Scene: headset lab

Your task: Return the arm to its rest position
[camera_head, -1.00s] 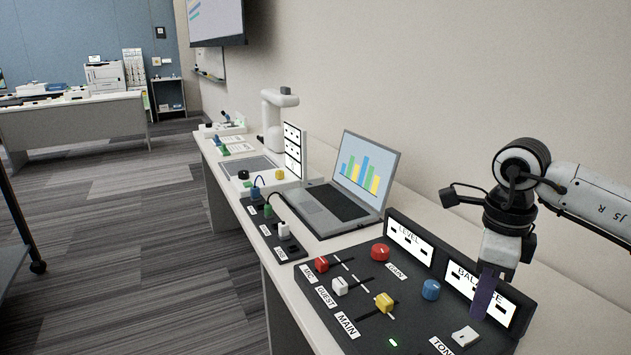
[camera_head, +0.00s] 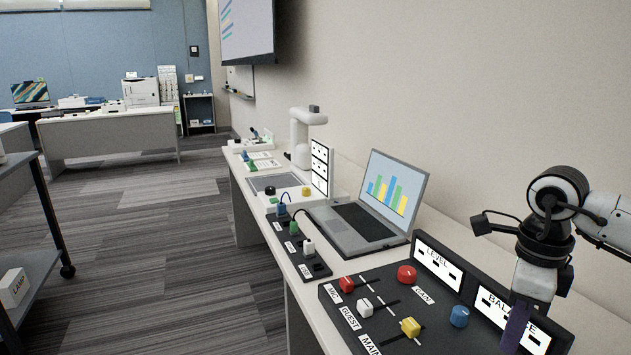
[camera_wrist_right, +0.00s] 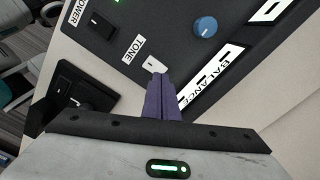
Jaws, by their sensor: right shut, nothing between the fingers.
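My right gripper (camera_head: 516,328) is over the right end of the dark mixer panel (camera_head: 385,312), in front of the BALANCE display. Its purple fingers are shut with nothing between them. In the right wrist view the purple fingertips (camera_wrist_right: 158,84) point at the panel near the white TONE switch (camera_wrist_right: 155,65); I cannot tell whether they touch it. The blue knob (camera_head: 459,316) is left of the gripper. My left gripper is not in view.
The panel also carries red, white and yellow sliders (camera_head: 410,327) and a red knob (camera_head: 406,273). An open laptop (camera_head: 394,191) stands behind it on the bench. The wall runs along the right. A dark shelf cart (camera_head: 50,215) stands at left, with open carpet between.

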